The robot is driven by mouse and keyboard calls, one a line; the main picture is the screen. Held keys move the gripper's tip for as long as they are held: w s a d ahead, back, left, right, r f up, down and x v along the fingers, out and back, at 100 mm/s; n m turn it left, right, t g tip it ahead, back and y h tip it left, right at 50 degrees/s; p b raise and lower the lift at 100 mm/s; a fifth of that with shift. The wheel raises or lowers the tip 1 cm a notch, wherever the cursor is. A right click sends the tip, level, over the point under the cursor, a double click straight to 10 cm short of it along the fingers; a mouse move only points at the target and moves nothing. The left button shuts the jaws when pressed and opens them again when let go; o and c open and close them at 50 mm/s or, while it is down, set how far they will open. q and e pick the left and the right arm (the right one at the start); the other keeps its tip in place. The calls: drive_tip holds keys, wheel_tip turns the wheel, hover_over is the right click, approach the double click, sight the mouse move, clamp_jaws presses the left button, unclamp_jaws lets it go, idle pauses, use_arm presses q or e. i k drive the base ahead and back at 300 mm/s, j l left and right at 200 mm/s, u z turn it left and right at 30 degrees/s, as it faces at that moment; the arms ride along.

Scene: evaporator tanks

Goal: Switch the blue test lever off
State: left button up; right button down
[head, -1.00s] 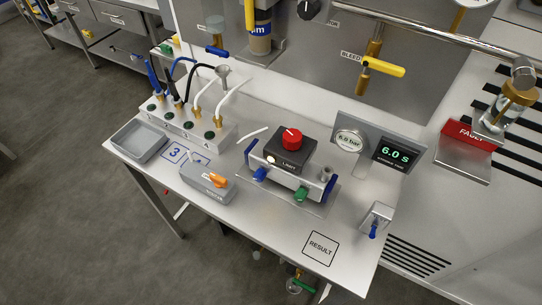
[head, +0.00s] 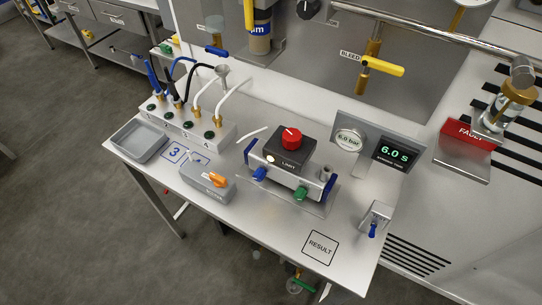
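A small metal switch box (head: 378,214) stands at the right edge of the bench, with a blue lever (head: 373,230) pointing down at its front. A second blue handle (head: 259,173) sits at the left front of the valve block (head: 285,181), with a green handle (head: 300,193) to its right. No readable label shows which blue one is the test lever. Neither of my grippers is in the head view.
The block carries a black LIMIT box (head: 290,152) with a red knob and a pale lamp. Displays behind read 6.0 bar (head: 350,141) and 6.0 s (head: 395,152). A grey box with an orange knob (head: 217,180) stands left. The RESULT square (head: 320,247) is bare.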

sight(371, 234)
drive_tip(key=z, duration=1.15)
